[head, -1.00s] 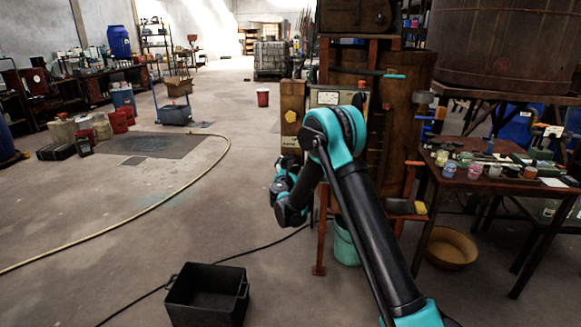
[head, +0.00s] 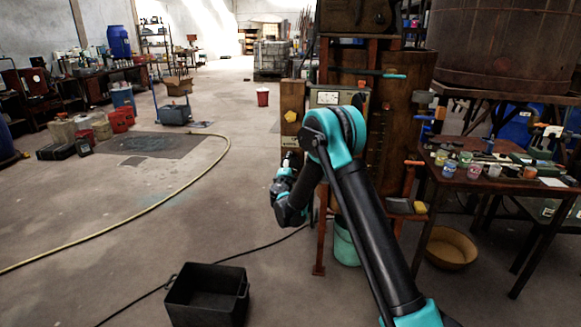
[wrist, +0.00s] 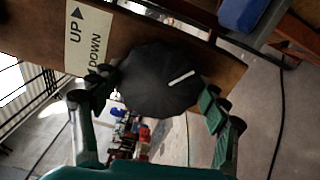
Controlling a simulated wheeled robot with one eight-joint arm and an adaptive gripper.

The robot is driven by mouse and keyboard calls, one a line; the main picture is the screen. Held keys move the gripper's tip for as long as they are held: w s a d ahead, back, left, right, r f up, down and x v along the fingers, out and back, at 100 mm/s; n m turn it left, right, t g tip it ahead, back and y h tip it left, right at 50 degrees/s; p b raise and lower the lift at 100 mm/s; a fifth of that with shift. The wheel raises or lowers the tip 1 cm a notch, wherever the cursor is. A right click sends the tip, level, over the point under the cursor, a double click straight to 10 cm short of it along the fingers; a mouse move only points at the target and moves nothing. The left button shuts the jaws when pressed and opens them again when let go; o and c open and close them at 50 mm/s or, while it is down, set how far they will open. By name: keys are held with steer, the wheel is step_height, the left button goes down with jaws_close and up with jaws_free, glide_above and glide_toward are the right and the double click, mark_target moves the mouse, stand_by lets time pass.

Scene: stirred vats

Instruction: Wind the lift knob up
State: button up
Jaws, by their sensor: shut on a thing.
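The lift knob (wrist: 155,82) is a black, many-sided knob with a white pointer line, on a wooden board (wrist: 40,60). In the wrist view the pointer line slants toward the right and slightly up. A cream label (wrist: 85,38) beside it reads "UP" with an arrow and "DOWN". My gripper (wrist: 155,97) is shut on the knob, with one finger against its left side and the other against its right. In the head view my gripper (head: 284,173) is at the lower part of the wooden post (head: 291,100), and the knob is hidden there.
A table with small jars (head: 474,171) stands to the right. A black crate (head: 207,295) and a dark cable lie on the floor in front. The floor to the left is mostly open, crossed by a yellow hose (head: 150,208).

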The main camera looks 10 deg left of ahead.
steer(key=m, duration=0.4)
steer(key=shift+m, duration=0.3)
steer(key=m, duration=0.4)
steer(key=shift+f+m, duration=0.1)
steer(key=shift+m, duration=0.2)
steer(key=m, duration=0.4)
steer(key=shift+m, duration=0.3)
steer(key=m, duration=1.2)
steer(key=shift+m, duration=0.3)
steer(key=m, duration=0.4)
steer(key=shift+a, duration=0.1)
steer(key=shift+m, duration=2)
